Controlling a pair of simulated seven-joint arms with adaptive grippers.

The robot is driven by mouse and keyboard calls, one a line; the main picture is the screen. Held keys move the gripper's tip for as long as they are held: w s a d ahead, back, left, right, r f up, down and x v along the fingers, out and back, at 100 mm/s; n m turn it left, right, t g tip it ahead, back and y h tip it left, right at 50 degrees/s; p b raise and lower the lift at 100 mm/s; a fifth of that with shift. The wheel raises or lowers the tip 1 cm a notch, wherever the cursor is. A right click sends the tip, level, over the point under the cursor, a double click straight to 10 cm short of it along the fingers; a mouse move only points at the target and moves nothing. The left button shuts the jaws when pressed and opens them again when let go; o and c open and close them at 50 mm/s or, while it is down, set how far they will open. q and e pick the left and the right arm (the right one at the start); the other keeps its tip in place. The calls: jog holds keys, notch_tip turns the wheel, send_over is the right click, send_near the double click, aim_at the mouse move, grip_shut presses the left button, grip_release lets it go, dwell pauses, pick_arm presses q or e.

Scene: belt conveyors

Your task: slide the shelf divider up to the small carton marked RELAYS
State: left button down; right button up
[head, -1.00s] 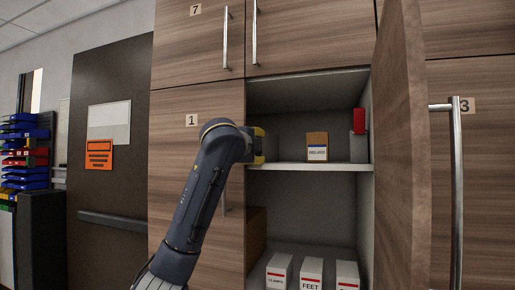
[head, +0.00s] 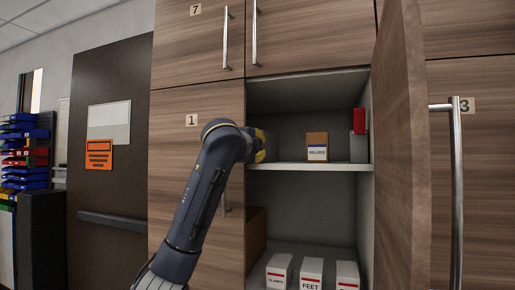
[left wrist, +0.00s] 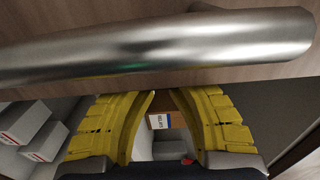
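The small carton marked RELAYS (head: 317,141), brown with a white and blue label, stands on the upper shelf (head: 300,167) of the open cabinet. It also shows between my fingers in the left wrist view (left wrist: 160,121). No divider is clearly identifiable; a grey upright piece (head: 358,148) with a red piece (head: 359,121) above it stands right of the carton, against the side wall. My left gripper (head: 262,146) is at the cabinet's left edge, left of the carton and apart from it. In the left wrist view its yellow fingers (left wrist: 168,112) are spread and nothing is held.
An open wooden door (head: 402,150) bounds the cabinet on the right. A metal bar handle (left wrist: 150,45) crosses close above my fingers in the left wrist view. White boxes (head: 311,272) stand on the lower shelf. The upper shelf left of the carton looks clear.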

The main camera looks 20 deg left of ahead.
pick_arm(q)
jog(key=shift+d, duration=0.1)
dwell(0.7)
jog(key=d, duration=1.7)
jog(key=shift+s+r, duration=0.1)
jog(key=shift+s, duration=0.3)
jog(key=shift+d, duration=0.1)
jog(key=c, duration=2.2)
grip_release()
jog(key=c, duration=1.5)
grip_release()
jog(key=shift+d, duration=0.1)
jog(key=shift+o, duration=0.7)
